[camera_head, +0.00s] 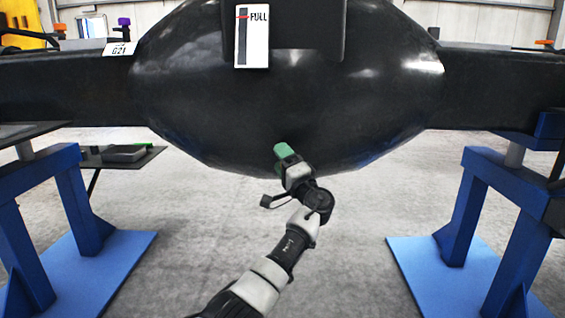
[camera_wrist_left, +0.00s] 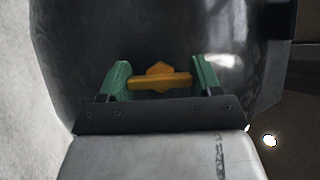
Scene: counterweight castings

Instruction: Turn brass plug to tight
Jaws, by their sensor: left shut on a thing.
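The brass plug (camera_wrist_left: 160,78) shows in the left wrist view as a yellow-orange piece with a crossbar, set against the black casting (camera_wrist_left: 75,65). My left gripper (camera_wrist_left: 160,80) has its two green fingers at the ends of the crossbar and is shut on it. In the head view the left gripper (camera_head: 283,151) reaches up to the underside of the black casting (camera_head: 230,110). The plug is hidden there behind the green fingers. I see no mark that shows how tight the plug is. My right gripper is not in view.
Blue stands (camera_head: 70,190) and (camera_head: 490,190) support the casting's arms on both sides. A white gauge labelled FULL (camera_head: 253,52) is on the casting's front. A low dark table (camera_head: 128,162) stands behind the left stand. The grey floor between the stands is clear.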

